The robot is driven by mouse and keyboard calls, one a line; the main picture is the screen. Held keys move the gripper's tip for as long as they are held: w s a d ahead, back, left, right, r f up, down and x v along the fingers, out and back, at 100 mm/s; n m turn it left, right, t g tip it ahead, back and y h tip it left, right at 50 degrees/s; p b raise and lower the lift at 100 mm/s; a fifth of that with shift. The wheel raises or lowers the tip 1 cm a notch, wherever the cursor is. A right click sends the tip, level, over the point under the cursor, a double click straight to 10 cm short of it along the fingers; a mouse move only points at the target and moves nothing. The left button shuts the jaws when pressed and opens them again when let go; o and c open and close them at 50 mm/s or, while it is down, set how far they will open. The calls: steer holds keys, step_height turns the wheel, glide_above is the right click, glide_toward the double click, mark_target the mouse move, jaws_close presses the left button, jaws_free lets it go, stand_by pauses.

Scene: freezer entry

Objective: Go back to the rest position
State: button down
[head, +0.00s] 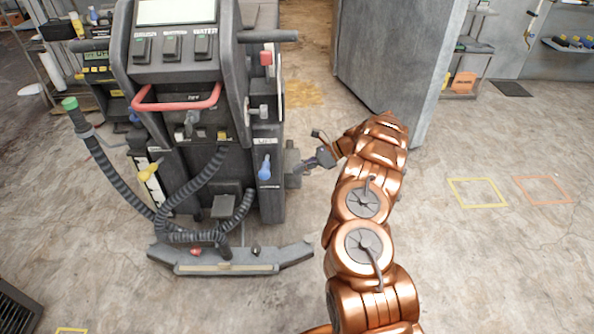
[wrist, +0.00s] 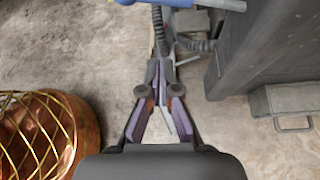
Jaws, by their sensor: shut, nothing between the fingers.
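My copper arm reaches forward from the bottom right of the head view. My gripper (head: 313,163) is at its far end, beside the right side of a grey machine (head: 185,110). In the wrist view my gripper (wrist: 161,66) has its fingertips together with nothing between them. Below the fingertips is concrete floor, with a ribbed hose beyond them. The machine's dark side (wrist: 265,45) is to the right of my gripper, apart from it.
The machine has a red handle (head: 178,104), a blue lever (head: 265,169) and a wide foot (head: 228,262). A grey wall panel (head: 385,60) stands behind my arm. A copper round thing with yellow mesh (wrist: 40,135) shows in the wrist view. Floor at right is open.

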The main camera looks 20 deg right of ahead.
steer(key=s+a+r+n+g, duration=0.2)
steer(key=s+a+r+n, duration=0.2)
steer(key=a+r, duration=0.45)
steer(key=s+a+r+n+g, duration=0.2)
steer(key=s+a+r+n, duration=0.3)
steer(key=a+r, duration=0.3)
steer(key=s+a+r+n+g+h, duration=0.2)
steer(key=s+a+r+n, duration=0.15)
steer(key=s+a, duration=0.3)
steer(key=s+r+n+h, duration=0.2)
steer(key=s+n+h, duration=0.3)
steer(key=s, duration=1.1)
steer(key=s+d+f+n+h, duration=0.1)
steer(key=s+d+n+h, duration=0.2)
steer(key=s, duration=0.5)
steer(key=s+d+f+n+h, duration=0.1)
steer(key=s+d+n, duration=0.25)
steer(key=s, duration=0.45)
step_height(320, 180, up, 23)
steer(key=s+p, duration=0.1)
steer(key=p, duration=2)
steer(key=shift+d+m+t, duration=0.3)
steer(key=shift+d, duration=0.05)
steer(key=shift+f, duration=0.1)
